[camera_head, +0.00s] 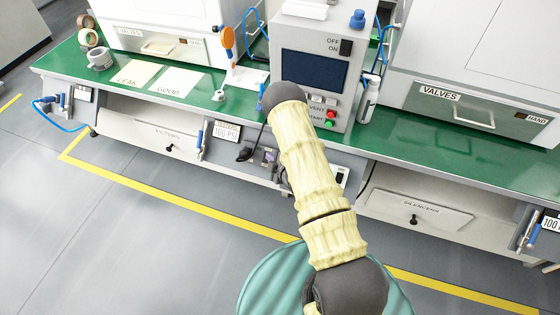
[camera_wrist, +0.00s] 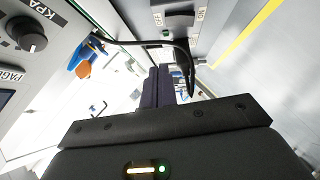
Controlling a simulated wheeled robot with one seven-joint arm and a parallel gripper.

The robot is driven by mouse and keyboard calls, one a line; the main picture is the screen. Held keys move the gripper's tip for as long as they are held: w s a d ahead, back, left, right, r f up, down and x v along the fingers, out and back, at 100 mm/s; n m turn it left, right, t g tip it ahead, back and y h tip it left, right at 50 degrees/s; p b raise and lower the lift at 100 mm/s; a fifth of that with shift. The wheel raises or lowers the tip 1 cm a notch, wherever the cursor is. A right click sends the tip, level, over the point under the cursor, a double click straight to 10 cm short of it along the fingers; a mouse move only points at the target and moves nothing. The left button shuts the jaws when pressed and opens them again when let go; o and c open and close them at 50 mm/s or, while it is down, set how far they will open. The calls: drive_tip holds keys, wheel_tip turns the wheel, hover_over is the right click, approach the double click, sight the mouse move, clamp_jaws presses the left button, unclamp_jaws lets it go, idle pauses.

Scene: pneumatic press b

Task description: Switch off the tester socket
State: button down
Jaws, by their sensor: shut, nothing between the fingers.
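In the wrist view my gripper (camera_wrist: 159,72) is shut and empty, its dark fingers side by side. Beyond the fingertips, at the top, a grey panel has a dark recessed switch (camera_wrist: 178,17) between two small labels; a small green patch (camera_wrist: 166,32) shows beside it. A black cable (camera_wrist: 150,43) curves past the fingertips. In the head view my arm hides my gripper and part of the bench front. Socket fittings (camera_head: 268,156) and a black plug (camera_head: 245,154) show left of the arm. I cannot tell which fitting is the tester socket.
The grey tester (camera_head: 310,70) stands on the green bench (camera_head: 200,98), with an OFF/ON switch (camera_head: 346,47) and red and green buttons. A blue-and-orange tool (camera_wrist: 85,58) shows in the wrist view. The grey floor (camera_head: 120,215) in front is clear.

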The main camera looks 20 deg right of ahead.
drive_tip(key=r+v, duration=0.1)
drive_tip(key=v, duration=0.5)
drive_tip(key=shift+d, duration=0.25)
drive_tip(key=shift+r, duration=0.1)
wheel_tip(320, 180, up, 17)
drive_tip(key=s+m+g+h+p, duration=0.1)
drive_tip(key=m+g+h+p, duration=0.25)
drive_tip(key=m, duration=0.45)
drive_tip(key=s+a+r+m+g+p, duration=0.3)
drive_tip(key=s+r+m+g, duration=0.3)
drive_tip(key=s+r, duration=1)
drive_tip(key=shift+s+m+g+p, duration=0.35)
drive_tip(key=shift+s+m+p, duration=0.15)
drive_tip(key=shift+s+m, duration=0.45)
